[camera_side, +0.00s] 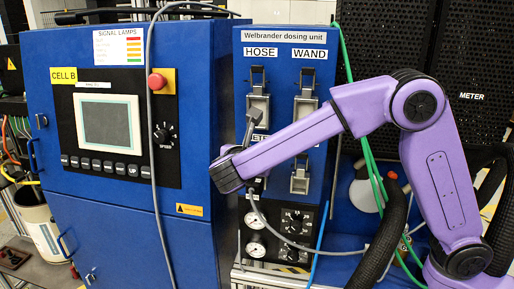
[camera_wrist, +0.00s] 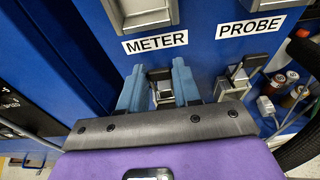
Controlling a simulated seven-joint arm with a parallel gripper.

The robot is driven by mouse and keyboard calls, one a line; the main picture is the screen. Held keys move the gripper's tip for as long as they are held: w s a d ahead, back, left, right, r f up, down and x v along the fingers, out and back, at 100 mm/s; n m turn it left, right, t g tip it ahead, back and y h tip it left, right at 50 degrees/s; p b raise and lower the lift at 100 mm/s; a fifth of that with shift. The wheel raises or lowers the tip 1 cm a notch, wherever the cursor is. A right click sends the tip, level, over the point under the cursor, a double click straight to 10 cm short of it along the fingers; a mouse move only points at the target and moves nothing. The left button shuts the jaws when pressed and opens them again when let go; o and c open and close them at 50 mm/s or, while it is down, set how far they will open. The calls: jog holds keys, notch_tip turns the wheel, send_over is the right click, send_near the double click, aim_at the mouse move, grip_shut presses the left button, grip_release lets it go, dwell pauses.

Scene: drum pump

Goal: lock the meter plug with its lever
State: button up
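The METER label (camera_wrist: 156,42) is on the blue panel in the wrist view. Below it a grey meter socket with a dark lever-like part (camera_wrist: 161,84) shows between my fingers; its lower part is hidden by my gripper. I cannot make out the plug or whether the lever is locked. My gripper (camera_wrist: 158,76) has its two blue fingers apart, one on each side of this part, with gaps visible. In the side view my gripper (camera_side: 228,167) is at the panel's left edge, and my arm covers most of the meter socket.
The probe socket (camera_wrist: 236,82) with its dark lever sits close to the right. The hose socket (camera_side: 258,108) and wand socket (camera_side: 304,108) are above. A grey cable (camera_side: 152,120) hangs over the cabinet and a green hose (camera_side: 366,145) runs behind my arm.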

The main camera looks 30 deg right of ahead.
jog(key=shift+c, duration=0.6)
jog(key=shift+s+a+f+t+h, duration=0.15)
jog(key=shift+s+a+t+h, duration=0.05)
jog(key=shift+t+h, duration=0.25)
jog(key=shift+s+a+f+t+h, duration=0.15)
jog(key=shift+t+h, duration=0.3)
jog(key=o, duration=0.8)
jog(key=shift+o, duration=0.2)
jog(key=shift+a, duration=0.1)
jog(key=r+v, duration=0.1)
jog(key=v, duration=0.9)
jog(key=shift+r, duration=0.15)
